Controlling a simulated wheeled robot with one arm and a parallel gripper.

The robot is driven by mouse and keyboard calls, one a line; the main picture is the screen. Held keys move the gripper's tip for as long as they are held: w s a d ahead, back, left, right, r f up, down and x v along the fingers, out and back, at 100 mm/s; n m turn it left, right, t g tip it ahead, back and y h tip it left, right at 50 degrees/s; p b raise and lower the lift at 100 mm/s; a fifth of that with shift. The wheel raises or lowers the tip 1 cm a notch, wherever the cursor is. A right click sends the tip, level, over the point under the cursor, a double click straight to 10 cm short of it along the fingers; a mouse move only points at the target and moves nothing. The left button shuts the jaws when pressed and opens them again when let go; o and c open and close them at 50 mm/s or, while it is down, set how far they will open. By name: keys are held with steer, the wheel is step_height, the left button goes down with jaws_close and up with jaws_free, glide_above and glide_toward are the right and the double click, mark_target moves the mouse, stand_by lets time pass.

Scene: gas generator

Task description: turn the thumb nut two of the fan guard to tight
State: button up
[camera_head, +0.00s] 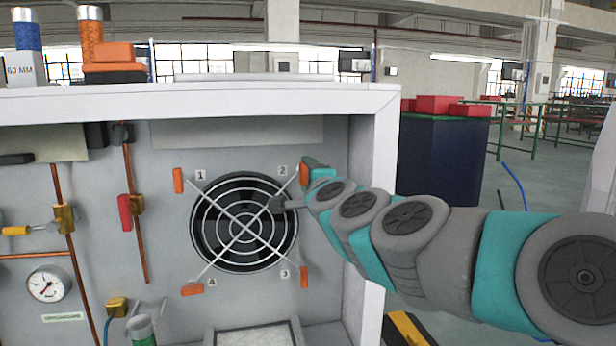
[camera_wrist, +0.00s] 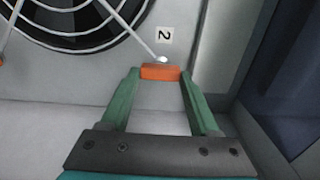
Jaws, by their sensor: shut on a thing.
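The fan guard (camera_head: 243,222) is a round wire grille with crossed arms over a dark fan on the grey panel. Thumb nut two (camera_head: 304,174) is an orange bar at its upper right corner, beside the label "2" (camera_head: 283,170). In the head view my gripper (camera_head: 308,170) reaches it from the right and partly covers it. In the wrist view the orange nut (camera_wrist: 161,72) lies crosswise between the green fingertips of my gripper (camera_wrist: 160,74), which are shut on it. The label "2" (camera_wrist: 164,35) shows just beyond it.
Other orange nuts sit at corners 1 (camera_head: 178,180), 3 (camera_head: 304,277) and 4 (camera_head: 192,289). The white cabinet frame's right edge (camera_head: 372,200) stands close behind my arm. A pressure gauge (camera_head: 48,284) and copper pipes (camera_head: 136,220) are at the left.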

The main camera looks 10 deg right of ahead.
steer(key=o, duration=1.4)
steer(key=shift+c, duration=0.2)
steer(key=shift+s, duration=0.15)
steer(key=s, duration=0.7)
steer(key=shift+s, duration=0.25)
